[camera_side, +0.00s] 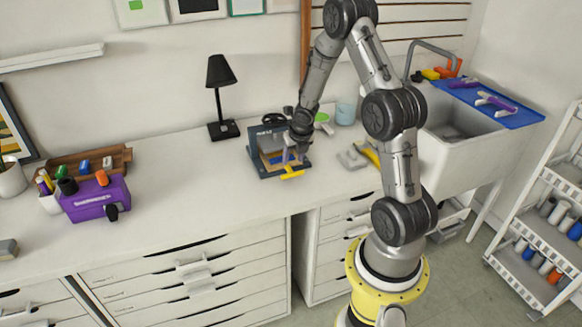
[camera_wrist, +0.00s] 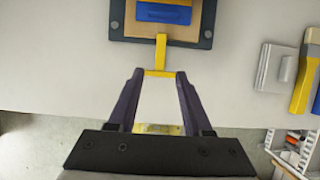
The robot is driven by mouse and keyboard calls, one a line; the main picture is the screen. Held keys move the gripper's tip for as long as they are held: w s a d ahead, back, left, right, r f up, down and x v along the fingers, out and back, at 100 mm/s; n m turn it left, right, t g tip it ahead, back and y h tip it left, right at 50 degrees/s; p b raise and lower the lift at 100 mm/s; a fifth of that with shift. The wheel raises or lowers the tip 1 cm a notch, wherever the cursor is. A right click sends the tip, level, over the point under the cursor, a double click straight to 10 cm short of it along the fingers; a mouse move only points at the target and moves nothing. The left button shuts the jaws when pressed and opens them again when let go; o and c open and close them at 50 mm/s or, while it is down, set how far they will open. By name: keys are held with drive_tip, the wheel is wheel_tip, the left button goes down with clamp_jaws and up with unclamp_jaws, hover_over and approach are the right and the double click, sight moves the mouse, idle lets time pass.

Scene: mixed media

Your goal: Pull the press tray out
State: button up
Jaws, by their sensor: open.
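The press (camera_side: 258,165) is a dark block-shaped device standing on the counter, its dark base also at the top of the wrist view (camera_wrist: 206,38). Its wooden tray (camera_wrist: 170,34) carries a blue item (camera_wrist: 165,15) in the wrist view. A yellow T-shaped handle (camera_wrist: 161,52) sticks out from the tray toward my gripper, and in the side view it shows at the press's front (camera_side: 292,173). My gripper (camera_wrist: 159,75) is open, with a dark finger at each end of the handle's crossbar. I cannot tell whether the fingers touch it. In the side view my wrist partly hides the press.
A black lamp (camera_side: 222,100) stands behind left, and a purple box (camera_side: 95,199) with markers is at far left. A grey block and yellow-handled tool (camera_wrist: 300,75) lie right of the press. A sink (camera_side: 455,135) is farther right. The counter left of the press is clear.

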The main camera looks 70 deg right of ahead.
sight(290, 170)
drive_tip(key=shift+x, duration=2.75)
clamp_jaws()
